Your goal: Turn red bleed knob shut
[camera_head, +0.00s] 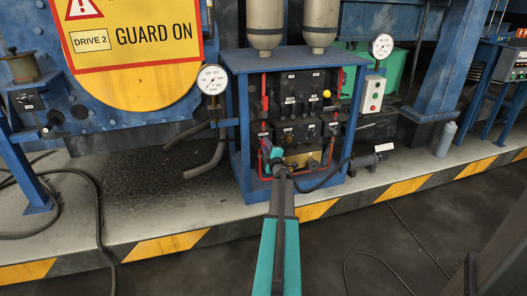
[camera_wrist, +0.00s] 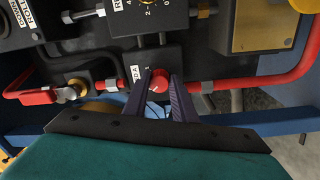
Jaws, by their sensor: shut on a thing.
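The red bleed knob (camera_wrist: 160,83) shows in the wrist view as a small red knob with a white mark, on a black block low on the hydraulic panel. My gripper (camera_wrist: 160,80) has one finger on each side of the knob and is shut on it. In the head view my gripper (camera_head: 276,158) is at the lower left part of the panel inside the blue cabinet (camera_head: 243,140). The knob itself is hidden behind my gripper there.
A red lever (camera_wrist: 35,97) with a brass fitting lies left of the knob. A red pipe (camera_wrist: 270,80) runs right, below a brass block (camera_wrist: 258,25). A dark hose (camera_head: 325,183) and a grey cylinder (camera_head: 365,160) lie at the cabinet's right. The striped floor edge (camera_head: 165,247) runs in front.

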